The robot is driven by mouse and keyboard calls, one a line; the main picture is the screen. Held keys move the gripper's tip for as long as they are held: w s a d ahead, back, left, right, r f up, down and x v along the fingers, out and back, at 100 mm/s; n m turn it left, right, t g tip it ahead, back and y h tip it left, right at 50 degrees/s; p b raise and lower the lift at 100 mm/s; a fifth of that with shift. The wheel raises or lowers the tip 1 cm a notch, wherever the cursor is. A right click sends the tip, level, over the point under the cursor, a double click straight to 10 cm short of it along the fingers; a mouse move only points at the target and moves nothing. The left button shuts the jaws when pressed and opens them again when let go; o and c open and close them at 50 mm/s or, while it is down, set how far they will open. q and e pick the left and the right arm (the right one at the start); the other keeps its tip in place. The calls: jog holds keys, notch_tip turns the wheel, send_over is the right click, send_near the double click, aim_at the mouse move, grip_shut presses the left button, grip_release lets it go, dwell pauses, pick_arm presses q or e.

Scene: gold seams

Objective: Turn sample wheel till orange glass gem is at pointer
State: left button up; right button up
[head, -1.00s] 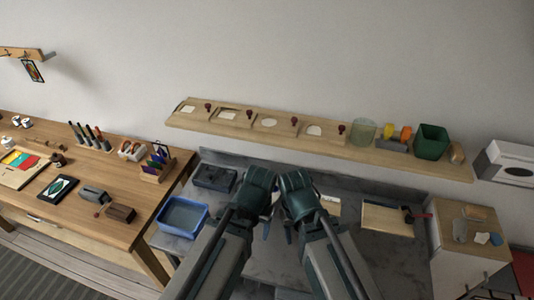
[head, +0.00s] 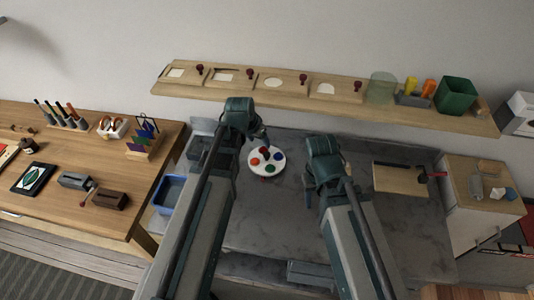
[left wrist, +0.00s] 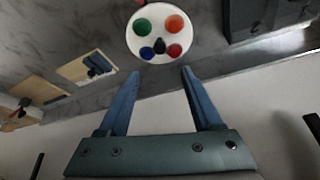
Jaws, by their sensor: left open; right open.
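The sample wheel (head: 266,172) is a white round disc on the grey worktop, between my two arms. It carries several coloured gems around a dark middle knob (left wrist: 160,45). In the left wrist view the orange gem (left wrist: 175,24) is at the upper right, green (left wrist: 144,26) upper left, blue (left wrist: 147,53) and red (left wrist: 174,50) on the side nearer my fingers. My left gripper (left wrist: 161,73) is open and empty, its fingertips just short of the wheel in that view. My right gripper (head: 326,180) is open, right of the wheel and apart from it. I cannot make out the pointer clearly.
A wooden shelf (head: 222,88) with framed panels and cups runs along the wall behind. A blue tray (head: 167,195) lies left of my left arm. A wooden board (head: 400,180) lies right of my right gripper. The worktop (head: 270,215) between my arms is clear.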

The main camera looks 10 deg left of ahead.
aim_at(266, 154)
pick_arm(q)
jog(key=b+x, duration=1.2)
jog(key=x, duration=0.1)
jog(key=shift+f, duration=0.25)
pick_arm(e)
notch_tip(266, 154, down, 12)
jog(key=shift+f, duration=0.2)
pick_arm(q)
jog(key=shift+r, duration=0.1)
jog(key=shift+c, duration=0.2)
grip_shut()
